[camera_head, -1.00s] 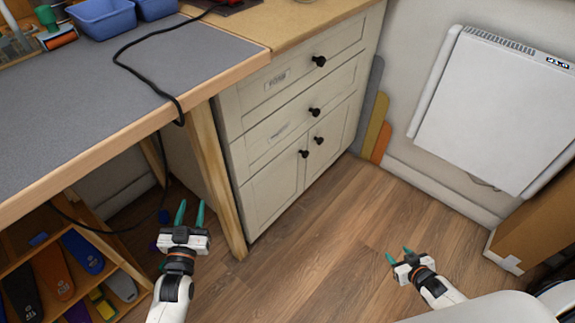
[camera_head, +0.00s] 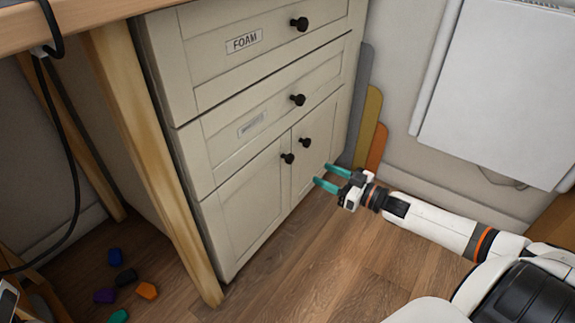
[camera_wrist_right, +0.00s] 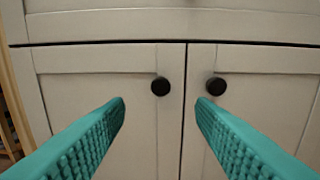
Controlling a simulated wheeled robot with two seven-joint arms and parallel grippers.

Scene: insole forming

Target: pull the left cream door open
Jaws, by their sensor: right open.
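The left cream door (camera_head: 243,215) is closed at the bottom of the cream cabinet, with a round black knob (camera_head: 288,158) near its upper right corner. In the right wrist view the left door (camera_wrist_right: 95,85) and its knob (camera_wrist_right: 160,86) show straight ahead. My right gripper (camera_head: 327,176) is open and empty, in front of the doors and apart from them. In the wrist view its teal fingers (camera_wrist_right: 160,105) are spread, with the left knob between their tips in the picture, beyond them. My left gripper does not show now.
The right door (camera_head: 317,140) with its own knob (camera_head: 305,143) adjoins the left door. Two drawers, the top labelled FOAM (camera_head: 244,41), sit above. A wooden table leg (camera_head: 160,170) stands left of the cabinet. Small coloured pieces (camera_head: 147,291) lie on the floor. Floor before the doors is clear.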

